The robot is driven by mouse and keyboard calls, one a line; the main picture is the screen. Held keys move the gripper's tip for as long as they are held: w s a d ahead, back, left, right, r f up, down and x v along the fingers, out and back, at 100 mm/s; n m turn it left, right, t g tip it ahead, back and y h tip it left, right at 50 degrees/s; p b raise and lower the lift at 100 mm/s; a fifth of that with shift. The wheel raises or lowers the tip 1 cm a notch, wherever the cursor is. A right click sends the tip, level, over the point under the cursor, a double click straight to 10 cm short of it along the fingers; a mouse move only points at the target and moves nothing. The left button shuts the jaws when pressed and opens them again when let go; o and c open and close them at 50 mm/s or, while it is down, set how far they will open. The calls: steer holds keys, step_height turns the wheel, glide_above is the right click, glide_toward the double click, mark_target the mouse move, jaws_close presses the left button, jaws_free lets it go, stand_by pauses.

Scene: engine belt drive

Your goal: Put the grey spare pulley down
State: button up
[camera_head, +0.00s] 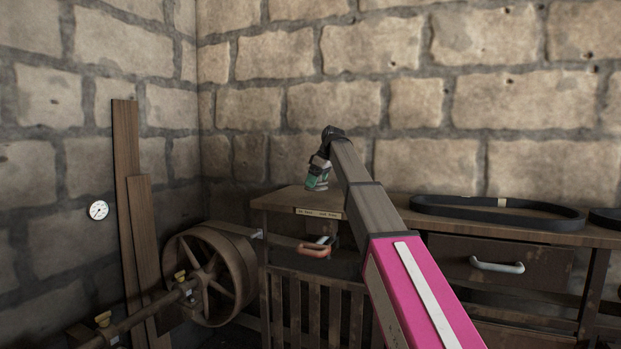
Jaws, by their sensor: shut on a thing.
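My gripper (317,180) is small in the view, at the end of my arm, above the left part of the wooden workbench (284,200). It is tilted downward, with a teal patch on its wrist. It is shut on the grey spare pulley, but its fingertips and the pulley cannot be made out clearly. I cannot tell how far the gripper is above the bench top.
A black belt (450,212) lies on the bench to the right. A small label (318,213) is on the bench's front edge. A large spoked wheel (208,276) on a shaft stands to the left. Planks (128,190) lean on the wall beside a gauge (98,210).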

mark_target(316, 190)
steer(key=shift+f, duration=2)
steer(key=o, duration=1.6)
steer(key=shift+c, duration=0.2)
steer(key=v, duration=1.2)
